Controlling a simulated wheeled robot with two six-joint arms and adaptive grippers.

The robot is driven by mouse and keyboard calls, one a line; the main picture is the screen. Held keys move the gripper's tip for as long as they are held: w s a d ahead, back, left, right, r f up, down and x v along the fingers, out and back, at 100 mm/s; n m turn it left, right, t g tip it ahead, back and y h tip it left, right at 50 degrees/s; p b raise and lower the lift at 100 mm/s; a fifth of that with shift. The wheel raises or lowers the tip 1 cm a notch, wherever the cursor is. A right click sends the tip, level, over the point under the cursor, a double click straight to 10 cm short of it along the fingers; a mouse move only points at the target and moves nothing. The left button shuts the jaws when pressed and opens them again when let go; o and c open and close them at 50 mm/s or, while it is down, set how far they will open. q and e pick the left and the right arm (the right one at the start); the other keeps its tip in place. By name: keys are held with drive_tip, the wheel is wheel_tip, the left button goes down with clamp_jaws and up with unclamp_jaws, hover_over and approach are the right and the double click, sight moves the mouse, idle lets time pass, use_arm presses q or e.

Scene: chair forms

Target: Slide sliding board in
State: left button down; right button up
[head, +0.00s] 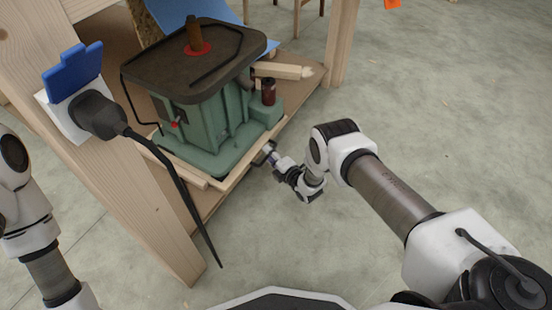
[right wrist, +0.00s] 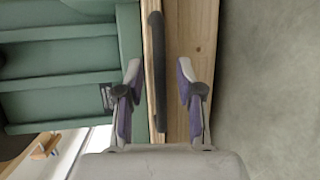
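The sliding board (head: 236,177) is a light wooden board under a green machine (head: 205,120) with a dark top. Its front edge also shows in the right wrist view (right wrist: 149,115), with a dark bar-shaped handle (right wrist: 157,70) along it. My right gripper (head: 266,154) is at this front edge. In the right wrist view the right gripper (right wrist: 159,72) is open, one finger on each side of the handle, with visible gaps on both sides. Whether a finger touches anything is unclear. My left gripper is out of view; only part of my left arm shows.
A wooden post (head: 150,205) stands at the left, bearing a white socket with a black plug (head: 97,113) and hanging cable. A dark red can (head: 268,92) and a wood piece (head: 283,71) are behind the machine. Open concrete floor (head: 450,110) lies to the right.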

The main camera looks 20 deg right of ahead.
drive_tip(key=v, duration=1.1)
drive_tip(key=shift+s, duration=0.25)
drive_tip(key=shift+d+r, duration=0.15)
